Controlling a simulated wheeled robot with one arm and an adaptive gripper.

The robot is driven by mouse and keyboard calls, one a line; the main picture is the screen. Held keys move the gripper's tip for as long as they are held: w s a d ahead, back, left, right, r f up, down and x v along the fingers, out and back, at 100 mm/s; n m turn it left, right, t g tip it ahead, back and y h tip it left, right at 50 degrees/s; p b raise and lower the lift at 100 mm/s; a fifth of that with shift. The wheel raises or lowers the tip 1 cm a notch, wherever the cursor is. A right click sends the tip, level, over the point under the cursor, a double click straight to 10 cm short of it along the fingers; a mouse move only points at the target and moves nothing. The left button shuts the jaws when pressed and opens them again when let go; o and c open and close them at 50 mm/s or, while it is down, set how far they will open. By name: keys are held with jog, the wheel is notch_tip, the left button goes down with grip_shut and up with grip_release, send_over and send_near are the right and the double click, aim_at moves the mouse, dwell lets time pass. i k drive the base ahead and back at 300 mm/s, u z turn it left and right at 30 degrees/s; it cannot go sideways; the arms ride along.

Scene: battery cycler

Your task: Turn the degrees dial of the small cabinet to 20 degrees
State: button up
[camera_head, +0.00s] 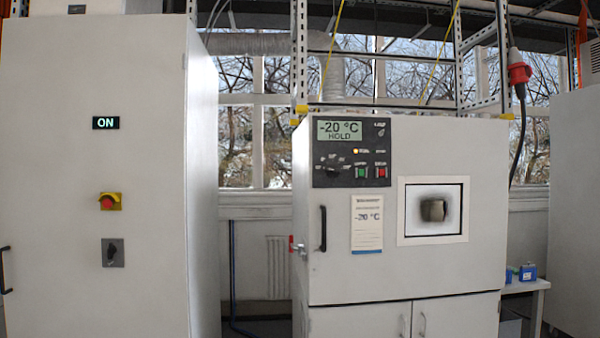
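The small cabinet (330,275) is the light grey chamber in the middle right, with its door shut. Its dark control panel (352,180) is at the upper left of its front. The display (340,130) reads -20 °C and HOLD. The degrees dial (332,161) appears as a small dark knob with marks around it below the display. The marks and pointer are too small to read. A green button (361,172) and a red button (381,172) sit to its right. My gripper is not in view.
A tall cabinet (60,220) on the left shows ON, with a red-on-yellow switch (108,202). The small cabinet has a black handle (323,228), a -20 °C notice (367,235) and a window (433,188). Blue items (527,272) stand on a side table.

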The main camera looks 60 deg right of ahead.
aim_at(332, 169)
jog(key=z, duration=0.4)
jog(key=i, duration=1.1)
jog(key=z, duration=0.75)
